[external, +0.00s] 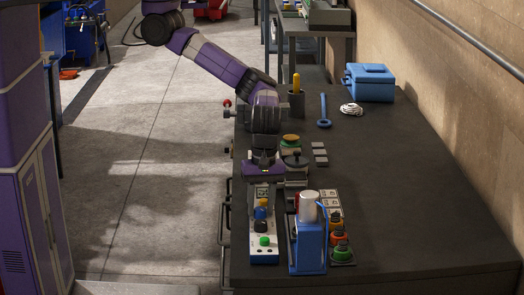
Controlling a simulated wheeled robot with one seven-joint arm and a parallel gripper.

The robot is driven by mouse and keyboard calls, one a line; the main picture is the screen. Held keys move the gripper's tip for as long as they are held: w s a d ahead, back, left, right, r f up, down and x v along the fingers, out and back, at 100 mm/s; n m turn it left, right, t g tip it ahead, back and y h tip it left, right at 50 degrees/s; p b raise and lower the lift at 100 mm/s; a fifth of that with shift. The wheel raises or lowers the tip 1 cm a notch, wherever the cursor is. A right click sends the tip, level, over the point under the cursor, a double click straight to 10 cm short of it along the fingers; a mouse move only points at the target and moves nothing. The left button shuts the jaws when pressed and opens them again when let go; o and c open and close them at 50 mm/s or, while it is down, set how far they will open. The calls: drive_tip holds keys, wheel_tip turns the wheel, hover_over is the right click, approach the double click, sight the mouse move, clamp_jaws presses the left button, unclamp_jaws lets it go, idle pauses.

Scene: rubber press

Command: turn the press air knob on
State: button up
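A white control box (264,252) stands near the front of the dark bench, with a green button (265,240), a black knob (261,226) and a blue knob (260,213) on its face. I cannot read any label, so I cannot tell which of these is the press air knob. My gripper (263,196) points down at the far end of this box, close to the blue knob. Its fingertips are too small and dark to tell open from shut, or whether they touch anything.
A blue case (370,83), a blue wrench (323,112) and a dark cup (297,104) sit farther back. The bench's right side (430,200) is clear.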

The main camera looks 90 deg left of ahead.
clamp_jaws()
drive_tip(key=shift+m+b, duration=0.35)
drive_tip(key=shift+m, duration=0.05)
drive_tip(key=m+b, duration=0.3)
drive_tip(key=shift+w+f+m, duration=0.1)
drive_tip(key=shift+m, duration=0.3)
drive_tip(key=m+b, duration=0.3)
drive_tip(key=m, duration=0.1)
drive_tip(key=shift+d+y, duration=0.1)
drive_tip(key=shift+y, duration=0.2)
drive_tip(key=m+b, duration=0.2)
drive_tip(key=m, duration=0.2)
drive_tip(key=shift+m+b, duration=0.95)
drive_tip(key=shift+m, duration=1.15)
drive_tip(key=shift+r, duration=0.2)
